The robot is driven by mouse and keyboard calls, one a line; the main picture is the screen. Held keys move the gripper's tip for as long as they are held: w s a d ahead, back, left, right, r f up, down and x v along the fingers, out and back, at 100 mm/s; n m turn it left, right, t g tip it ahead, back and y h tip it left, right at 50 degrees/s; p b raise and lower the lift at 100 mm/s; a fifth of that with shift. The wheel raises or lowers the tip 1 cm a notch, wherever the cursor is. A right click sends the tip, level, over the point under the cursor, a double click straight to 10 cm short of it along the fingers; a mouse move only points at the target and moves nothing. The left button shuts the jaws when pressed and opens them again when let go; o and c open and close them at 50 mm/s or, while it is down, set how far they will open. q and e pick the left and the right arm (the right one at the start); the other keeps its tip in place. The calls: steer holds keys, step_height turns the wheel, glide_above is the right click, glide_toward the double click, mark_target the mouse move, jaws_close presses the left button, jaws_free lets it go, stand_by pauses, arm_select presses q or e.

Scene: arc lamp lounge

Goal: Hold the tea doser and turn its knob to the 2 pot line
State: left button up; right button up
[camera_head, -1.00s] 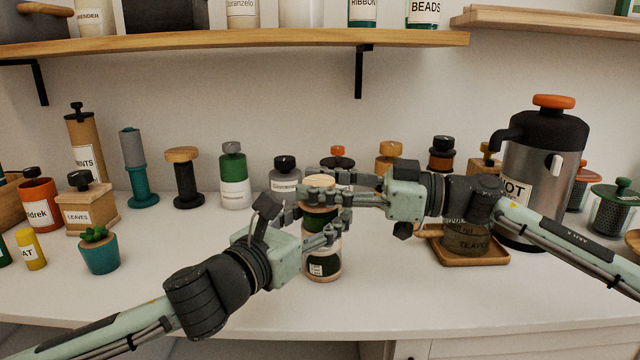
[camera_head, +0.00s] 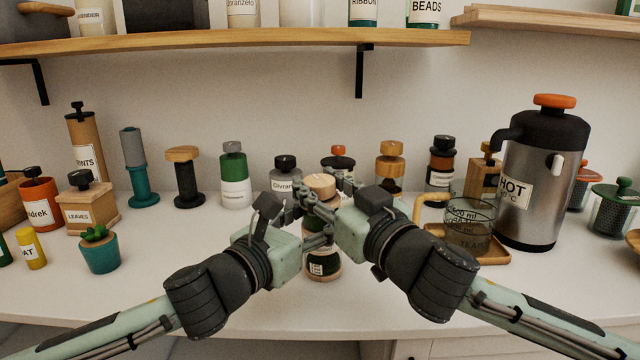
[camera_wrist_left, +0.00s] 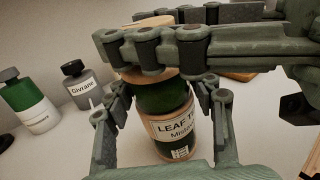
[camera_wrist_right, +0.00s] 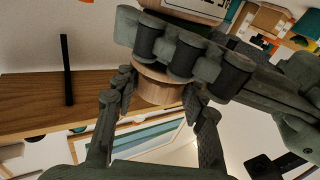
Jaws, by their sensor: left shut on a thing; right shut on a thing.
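The tea doser (camera_head: 323,266) stands upright on the white counter, with a green band, a "LEAF T..." label and a wooden knob on top. My left gripper (camera_wrist_left: 160,97) is shut around its body. In the head view the left gripper (camera_head: 318,236) reaches in from the front left. My right gripper (camera_wrist_right: 160,92) is shut on the wooden knob (camera_wrist_right: 158,84). The knob also shows in the head view (camera_head: 320,184) between the right gripper's fingers (camera_head: 322,192). The fingers cover much of the doser's upper part. I cannot read any pot line or the knob's setting.
A glass teapot (camera_head: 468,228) on a wooden tray stands right of the doser, near a steel "HOT" flask (camera_head: 541,175). A grey bottle (camera_head: 286,172) and other jars line the wall. A potted succulent (camera_head: 100,250) stands left. The front counter between is clear.

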mark_target(325, 191)
steer(key=shift+s+a+r+m+t+h, duration=0.1)
steer(key=shift+m+t+h, duration=0.45)
steer(key=shift+m+h, duration=0.4)
steer(key=shift+s+r+m+t+h, duration=0.1)
steer(key=shift+m+t+h, duration=0.5)
steer(key=shift+h, duration=0.55)
steer(key=shift+w+h, duration=0.1)
steer(key=shift+h, duration=0.2)
steer(key=o, duration=1.2)
steer(key=shift+f+m, duration=0.15)
steer(key=shift+m, duration=0.1)
steer(key=shift+v, duration=3.85)
